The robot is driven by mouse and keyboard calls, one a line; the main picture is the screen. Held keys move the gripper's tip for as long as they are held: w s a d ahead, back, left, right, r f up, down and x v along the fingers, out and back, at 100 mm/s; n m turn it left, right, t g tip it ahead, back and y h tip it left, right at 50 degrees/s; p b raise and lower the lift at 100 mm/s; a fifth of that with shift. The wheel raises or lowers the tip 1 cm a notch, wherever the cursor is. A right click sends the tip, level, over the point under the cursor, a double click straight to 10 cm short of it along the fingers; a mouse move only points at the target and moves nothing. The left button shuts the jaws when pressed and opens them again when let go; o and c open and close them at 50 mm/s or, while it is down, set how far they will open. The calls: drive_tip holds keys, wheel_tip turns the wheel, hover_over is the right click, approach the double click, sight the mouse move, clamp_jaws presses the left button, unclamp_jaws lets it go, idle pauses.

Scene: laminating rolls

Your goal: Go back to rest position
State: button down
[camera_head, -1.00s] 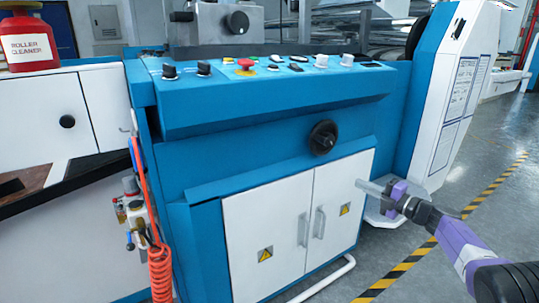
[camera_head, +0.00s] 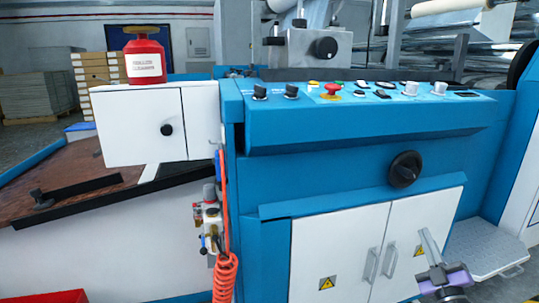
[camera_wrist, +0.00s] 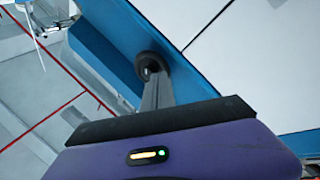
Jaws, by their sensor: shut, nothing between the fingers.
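My gripper (camera_head: 426,234) is at the lower right of the head view, with its purple body low in the picture. Its grey fingers point up, in front of the right white cabinet door (camera_head: 432,216) of the blue machine (camera_head: 330,175). The fingers are shut and hold nothing. In the wrist view the shut fingers (camera_wrist: 156,88) extend from the purple body towards a black round knob (camera_wrist: 149,63) on a blue surface. I cannot tell whether they touch anything.
The control panel (camera_head: 365,112) has knobs and a red button (camera_head: 332,90). A red roller cleaner can (camera_head: 144,58) stands on a white cabinet (camera_head: 130,127) at left. An orange coiled hose (camera_head: 226,276) hangs beside the machine. A metal step plate (camera_head: 485,247) is at right.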

drive_tip(key=s+a+f+m+g+h, duration=0.1)
drive_tip(key=s+a+f+m, duration=0.25)
drive_tip(key=s, duration=0.35)
drive_tip(key=s+a+f+m+h, duration=0.1)
drive_tip(key=s+a+f+m, duration=0.1)
drive_tip(key=s+a, duration=0.4)
drive_tip(key=s+a+f+m+g+h, duration=0.1)
drive_tip(key=s+a+f+m+h, duration=0.15)
drive_tip(key=s, duration=0.65)
drive_tip(key=s+a+m+g+y, duration=0.1)
drive_tip(key=s+a+g+y, duration=0.2)
drive_tip(key=s, duration=1.3)
drive_tip(key=s+a+m+g+y, duration=0.1)
drive_tip(key=s+a+g, duration=0.35)
drive_tip(key=s, duration=1.15)
wheel_tip(320, 180, up, 39)
drive_tip(key=a+t+p, duration=0.1)
drive_tip(key=p, duration=3.7)
drive_tip(key=shift+a+f+p, duration=0.2)
drive_tip(key=shift+p, duration=0.2)
drive_tip(key=shift+y, duration=0.25)
